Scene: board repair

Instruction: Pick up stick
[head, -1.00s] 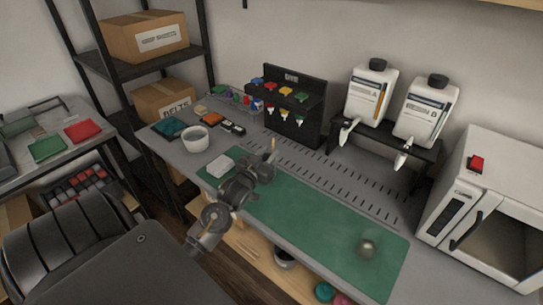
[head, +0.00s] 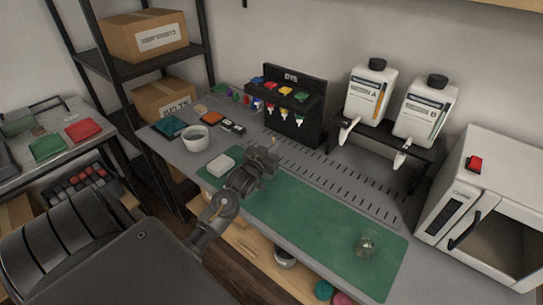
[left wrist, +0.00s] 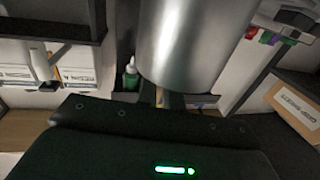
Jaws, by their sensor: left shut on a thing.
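My left gripper (head: 270,150) is over the back left part of the green mat, near the dark dispenser rack. It is shut on a thin tan stick (head: 273,140), of which only a short tip shows above the fingers in the head view. In the left wrist view, a small tan piece of the stick (left wrist: 160,97) shows between the dark fingers (left wrist: 161,101). The rest of the stick is hidden. A large grey metal cylinder (left wrist: 195,40) fills the upper middle of the left wrist view. My right gripper is not in view.
A small clear cup (head: 367,246) stands on the right of the green mat (head: 310,222). A white block (head: 221,166) and a white bowl (head: 196,139) are to the left. The rack (head: 293,105), two white bottles (head: 370,92) and a white oven (head: 485,210) stand behind and right.

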